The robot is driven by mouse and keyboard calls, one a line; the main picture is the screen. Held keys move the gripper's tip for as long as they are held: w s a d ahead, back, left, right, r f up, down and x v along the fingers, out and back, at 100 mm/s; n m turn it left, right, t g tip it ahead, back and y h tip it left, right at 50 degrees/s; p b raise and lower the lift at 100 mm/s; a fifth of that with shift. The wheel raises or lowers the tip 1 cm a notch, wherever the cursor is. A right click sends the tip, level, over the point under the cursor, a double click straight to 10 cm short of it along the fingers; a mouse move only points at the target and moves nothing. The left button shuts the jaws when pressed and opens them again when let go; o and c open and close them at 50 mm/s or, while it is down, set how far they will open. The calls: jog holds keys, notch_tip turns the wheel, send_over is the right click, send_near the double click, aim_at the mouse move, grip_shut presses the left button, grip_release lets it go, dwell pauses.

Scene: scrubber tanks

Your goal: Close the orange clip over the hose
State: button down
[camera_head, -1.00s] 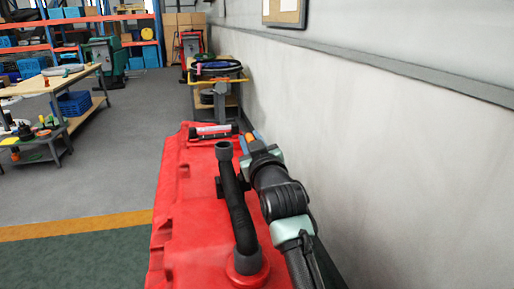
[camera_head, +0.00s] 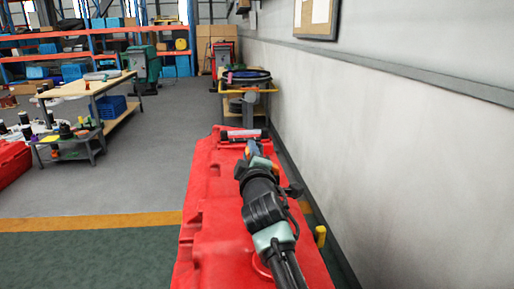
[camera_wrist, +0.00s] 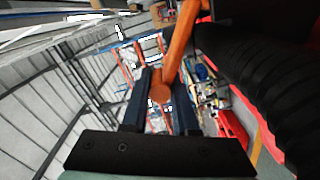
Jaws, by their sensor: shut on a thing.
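The orange clip (camera_wrist: 178,48) shows in the wrist view as a bar with a rounded end. Its end sits between the two dark fingers of my gripper (camera_wrist: 165,102), which is shut on it. The black ribbed hose (camera_wrist: 262,62) fills the upper right of the wrist view, beside the clip. In the head view my gripper (camera_head: 252,149) is over the far part of the red tank (camera_head: 205,235). My arm hides most of the hose there. I cannot tell how far over the hose the clip lies.
A pale wall (camera_head: 400,150) runs close along the right side. A yellow post (camera_head: 320,236) stands at the tank's right edge. A cart (camera_head: 248,95) stands beyond the tank. Open grey floor (camera_head: 130,180) lies to the left, with a workbench (camera_head: 105,85) farther off.

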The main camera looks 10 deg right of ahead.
jog(key=shift+a+f+n, duration=0.1)
jog(key=shift+a+n, duration=0.05)
jog(key=shift+n, duration=0.25)
jog(key=shift+a+f, duration=0.4)
jog(key=shift+f, duration=0.2)
jog(key=c, duration=0.7)
grip_release()
jog(key=shift+s+r+p, duration=0.25)
jog(key=shift+s+p, duration=0.4)
jog(key=shift+p, duration=0.15)
jog(key=shift+s+f+p, duration=0.2)
jog(key=shift+s+p, duration=3.85)
jog(key=shift+s, duration=1.8)
